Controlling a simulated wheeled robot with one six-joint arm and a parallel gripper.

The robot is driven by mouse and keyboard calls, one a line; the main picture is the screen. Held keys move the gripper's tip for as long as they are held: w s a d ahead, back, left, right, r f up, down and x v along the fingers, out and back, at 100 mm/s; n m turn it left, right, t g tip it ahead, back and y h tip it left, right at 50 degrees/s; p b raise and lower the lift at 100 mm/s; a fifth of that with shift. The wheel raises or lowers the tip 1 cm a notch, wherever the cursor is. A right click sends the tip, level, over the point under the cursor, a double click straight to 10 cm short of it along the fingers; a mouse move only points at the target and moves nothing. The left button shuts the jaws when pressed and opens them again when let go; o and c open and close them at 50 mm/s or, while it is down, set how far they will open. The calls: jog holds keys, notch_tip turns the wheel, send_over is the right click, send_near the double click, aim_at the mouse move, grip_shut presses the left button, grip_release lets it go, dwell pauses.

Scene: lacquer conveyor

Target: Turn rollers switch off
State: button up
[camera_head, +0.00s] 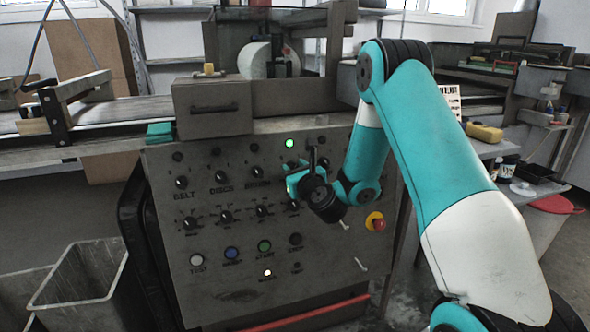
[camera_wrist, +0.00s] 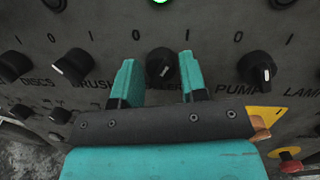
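In the wrist view, a black rotary knob (camera_wrist: 163,67) shows between the two teal fingers of my gripper (camera_wrist: 157,70). The gripper is open, with visible gaps on both sides of the knob, so neither finger seems to touch it. The knob's label is mostly hidden by the fingers; it sits between the brushes and pump knobs. The knob's pointer stands close to upright. A green lamp (camera_wrist: 160,2) above it is lit; this lamp (camera_head: 289,143) also glows in the head view. There my gripper (camera_head: 293,180) is at the panel and hides the knob.
The brushes knob (camera_wrist: 73,65) and pump knob (camera_wrist: 260,70) flank it closely. The control panel (camera_head: 215,270) also holds a lower row of knobs, push buttons and a red emergency stop (camera_head: 376,222) on yellow. A grey bin (camera_head: 75,270) stands at left.

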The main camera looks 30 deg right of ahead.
jog(key=c, duration=0.5)
jog(key=shift+n, duration=0.3)
jog(key=n+y, duration=0.1)
jog(key=n, duration=0.5)
jog(key=shift+r+g, duration=0.1)
jog(key=shift+g, duration=0.2)
jog(key=n+y+p, duration=0.1)
jog(key=n, duration=0.2)
jog(key=shift+d+n, duration=0.1)
jog(key=shift+n, duration=0.2)
jog(key=shift+s+n+g+p, duration=0.1)
jog(key=shift+n+g+p, duration=0.3)
jog(key=shift+n, duration=1)
jog(key=o, duration=0.9)
